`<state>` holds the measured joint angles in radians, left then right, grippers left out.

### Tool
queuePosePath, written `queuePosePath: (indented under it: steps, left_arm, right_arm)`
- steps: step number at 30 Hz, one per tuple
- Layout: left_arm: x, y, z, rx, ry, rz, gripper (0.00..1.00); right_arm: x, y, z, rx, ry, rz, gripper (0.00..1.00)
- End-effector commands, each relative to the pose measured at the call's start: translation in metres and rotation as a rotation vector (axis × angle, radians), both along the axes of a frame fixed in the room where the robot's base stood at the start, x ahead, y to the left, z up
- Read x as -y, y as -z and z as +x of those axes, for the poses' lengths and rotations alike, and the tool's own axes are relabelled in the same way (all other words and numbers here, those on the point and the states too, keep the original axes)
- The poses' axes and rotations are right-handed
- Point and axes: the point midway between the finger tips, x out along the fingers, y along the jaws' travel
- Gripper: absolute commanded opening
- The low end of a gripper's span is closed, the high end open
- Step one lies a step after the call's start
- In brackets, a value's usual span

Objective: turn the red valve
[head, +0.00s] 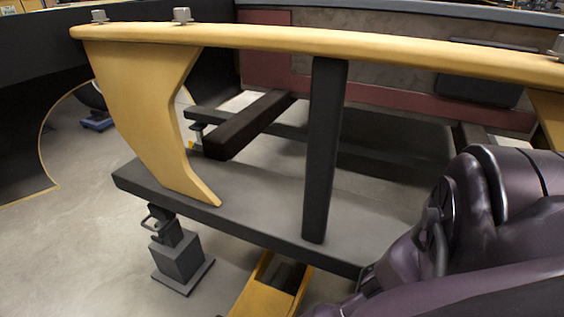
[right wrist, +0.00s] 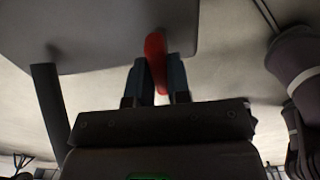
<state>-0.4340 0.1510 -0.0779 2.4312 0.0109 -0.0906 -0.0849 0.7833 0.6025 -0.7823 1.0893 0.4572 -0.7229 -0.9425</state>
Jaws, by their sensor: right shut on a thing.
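The red valve (right wrist: 154,46) shows in the right wrist view as a narrow red piece at the upper middle, in front of a grey panel (right wrist: 100,35). My right gripper (right wrist: 158,78) has its two dark fingers on either side of the red piece and is shut on it. The rest of the valve is hidden or out of frame. The valve does not show in the head view, where my dark purple arm fills the lower right. My left gripper is in neither view.
In the head view a curved yellow beam (head: 300,40) crosses the top, on a yellow bracket (head: 150,100) and a dark post (head: 325,150). A grey beam (head: 255,210) lies below on a jack stand (head: 178,255). Open floor (head: 75,240) shows at lower left.

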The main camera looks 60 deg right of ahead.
Motion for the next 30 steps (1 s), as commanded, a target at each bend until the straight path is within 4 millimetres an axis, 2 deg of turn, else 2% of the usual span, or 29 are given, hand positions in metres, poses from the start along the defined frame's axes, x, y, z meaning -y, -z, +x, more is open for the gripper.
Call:
queuePosePath:
  steps: [1, 2, 6, 17, 20, 30]
  left_arm:
    - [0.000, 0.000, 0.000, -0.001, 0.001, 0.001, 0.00]
    - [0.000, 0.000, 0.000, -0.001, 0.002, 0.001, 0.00]
    - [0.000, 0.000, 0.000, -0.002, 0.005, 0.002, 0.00]
    - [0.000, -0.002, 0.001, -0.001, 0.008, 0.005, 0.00]
    - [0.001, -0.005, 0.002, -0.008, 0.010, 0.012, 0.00]
    - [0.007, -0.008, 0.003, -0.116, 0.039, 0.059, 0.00]
  right_arm:
    - [0.002, 0.001, -0.001, -0.002, -0.004, -0.004, 0.00]
    - [0.002, 0.001, -0.001, -0.002, -0.004, -0.004, 0.20]
    - [0.001, 0.000, -0.001, -0.002, -0.003, -0.003, 0.42]
    - [0.001, -0.004, 0.001, 0.002, -0.001, -0.002, 0.43]
    - [0.001, -0.015, 0.003, 0.006, -0.001, -0.001, 0.43]
    - [0.001, -0.078, 0.008, 0.015, -0.003, -0.002, 0.43]
